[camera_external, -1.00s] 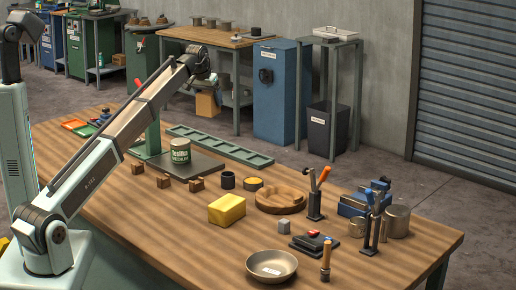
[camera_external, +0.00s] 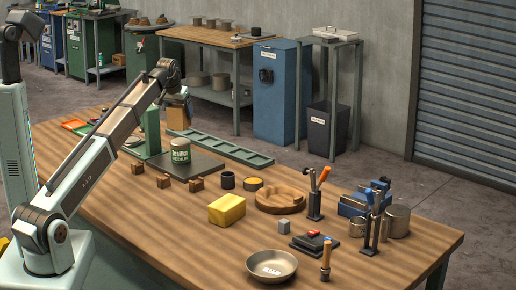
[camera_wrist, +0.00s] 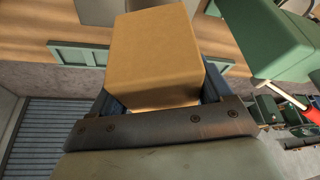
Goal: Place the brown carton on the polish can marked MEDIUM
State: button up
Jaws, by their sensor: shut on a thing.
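The brown carton (camera_wrist: 155,55) fills the upper middle of the wrist view, between the jaws of my gripper (camera_wrist: 158,98). My gripper is shut on it. In the external view the carton (camera_external: 178,98) hangs under my gripper (camera_external: 174,88), partly hidden, above and behind the green press. The polish can marked MEDIUM (camera_external: 180,153), green and cream, stands upright on a dark plate (camera_external: 205,168). The carton appears higher in the picture than the can, apart from it and almost directly above it. I cannot tell their depth offset.
The green press column (camera_external: 152,130) stands just left of the can; its green body (camera_wrist: 265,38) shows in the wrist view. Small wooden blocks (camera_external: 164,181) lie in front. A green rack (camera_external: 225,147) lies behind. A yellow block (camera_external: 227,209) and bowl (camera_external: 271,266) lie nearer the front.

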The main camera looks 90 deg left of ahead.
aim_at(175, 108)
jog(key=shift+f, duration=2.6)
jog(key=shift+f, duration=0.15)
jog(key=o, duration=1.1)
jog(key=v, duration=1.2)
jog(key=shift+s+d, duration=0.1)
